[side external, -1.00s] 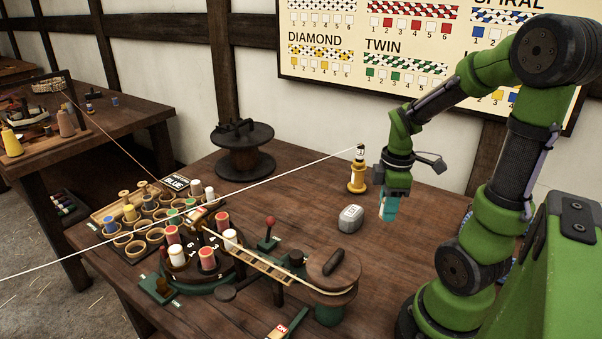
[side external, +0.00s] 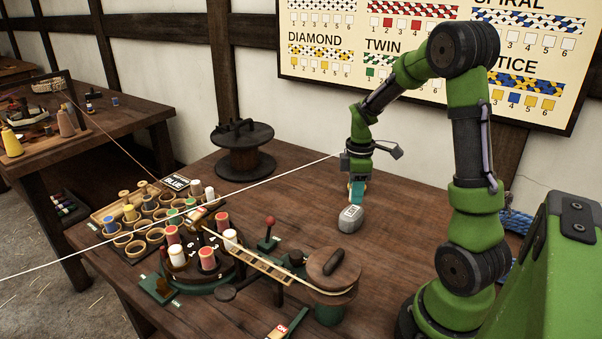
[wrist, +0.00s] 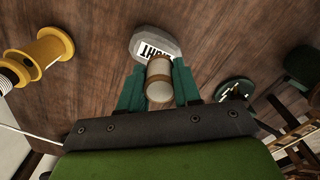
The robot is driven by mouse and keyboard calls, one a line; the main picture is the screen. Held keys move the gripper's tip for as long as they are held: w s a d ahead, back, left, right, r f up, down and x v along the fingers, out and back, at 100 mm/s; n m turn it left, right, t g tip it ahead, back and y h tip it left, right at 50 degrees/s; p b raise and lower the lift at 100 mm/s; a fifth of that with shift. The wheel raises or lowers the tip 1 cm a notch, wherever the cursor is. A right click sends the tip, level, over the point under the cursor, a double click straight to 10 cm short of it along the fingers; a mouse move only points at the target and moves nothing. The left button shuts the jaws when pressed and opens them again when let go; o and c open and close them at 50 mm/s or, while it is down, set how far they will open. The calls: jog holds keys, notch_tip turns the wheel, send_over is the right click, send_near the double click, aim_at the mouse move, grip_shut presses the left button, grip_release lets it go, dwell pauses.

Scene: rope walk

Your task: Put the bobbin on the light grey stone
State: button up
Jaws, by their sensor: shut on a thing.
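My gripper (wrist: 159,88) is shut on the bobbin (wrist: 159,80), a small tan-and-white cylinder held between the teal fingers. In the side view my gripper (side external: 357,190) hangs just above the light grey stone (side external: 350,219), which sits on the table with a white label on top. The wrist view also shows the stone (wrist: 157,38) just beyond the bobbin, whose end overlaps the label. I cannot tell whether bobbin and stone touch. The bobbin is mostly hidden by the fingers in the side view.
A yellow spool-like post (wrist: 48,48) stands near the stone; my arm hides it in the side view. A red-knobbed lever (side external: 270,232) and a braiding wheel with bobbins (side external: 200,270) lie to the left. A white cord (side external: 200,205) stretches across the table. Wood right of the stone is clear.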

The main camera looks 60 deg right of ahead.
jog(key=shift+w+d+f, duration=0.1)
jog(key=shift+w+f, duration=0.05)
jog(key=shift+f, duration=0.75)
jog(key=shift+w+d+f, duration=0.1)
jog(key=shift+w+f, duration=0.05)
jog(key=shift+f, duration=0.75)
jog(key=shift+f, duration=0.1)
jog(key=o, duration=1)
